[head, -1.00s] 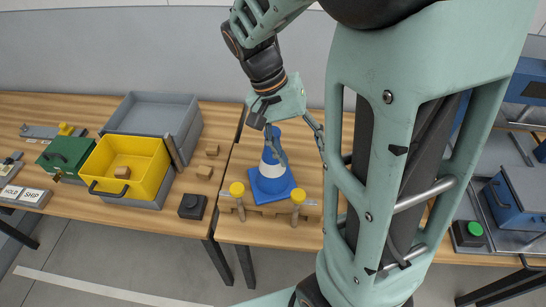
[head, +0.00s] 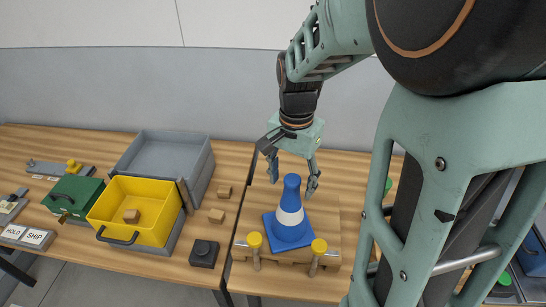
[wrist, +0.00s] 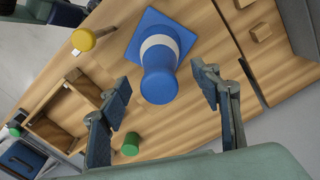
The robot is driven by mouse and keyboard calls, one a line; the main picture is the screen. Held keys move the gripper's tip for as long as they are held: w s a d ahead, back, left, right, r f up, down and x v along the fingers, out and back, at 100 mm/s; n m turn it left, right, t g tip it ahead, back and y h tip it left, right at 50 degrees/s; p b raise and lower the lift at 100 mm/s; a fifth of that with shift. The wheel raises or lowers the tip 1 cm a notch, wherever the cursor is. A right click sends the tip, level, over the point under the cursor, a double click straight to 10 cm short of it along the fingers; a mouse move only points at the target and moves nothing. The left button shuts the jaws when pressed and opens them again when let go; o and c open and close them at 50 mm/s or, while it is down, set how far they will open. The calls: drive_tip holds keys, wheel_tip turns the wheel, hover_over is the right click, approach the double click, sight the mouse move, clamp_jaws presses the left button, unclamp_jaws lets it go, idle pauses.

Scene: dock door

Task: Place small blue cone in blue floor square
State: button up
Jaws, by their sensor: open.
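The small blue cone (head: 290,212) stands upright on the wooden table, with a white band around its middle and a square blue base. My gripper (head: 293,181) is open above the cone, its fingers spread to either side of the tip. In the wrist view the cone (wrist: 159,66) lies between and beyond the two open fingers (wrist: 163,98), apart from both. No blue floor square shows in any view.
Two yellow-topped wooden pegs (head: 254,241) stand in front of the cone. To the left are a yellow bin (head: 150,225) holding a wooden block, a grey tray (head: 165,152), a green box (head: 72,198) and a black button box (head: 204,252). A green cylinder (wrist: 131,144) stands near one finger.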

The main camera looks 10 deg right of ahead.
sight(291, 194)
drive_tip(key=shift+f, duration=2.4)
clamp_jaws()
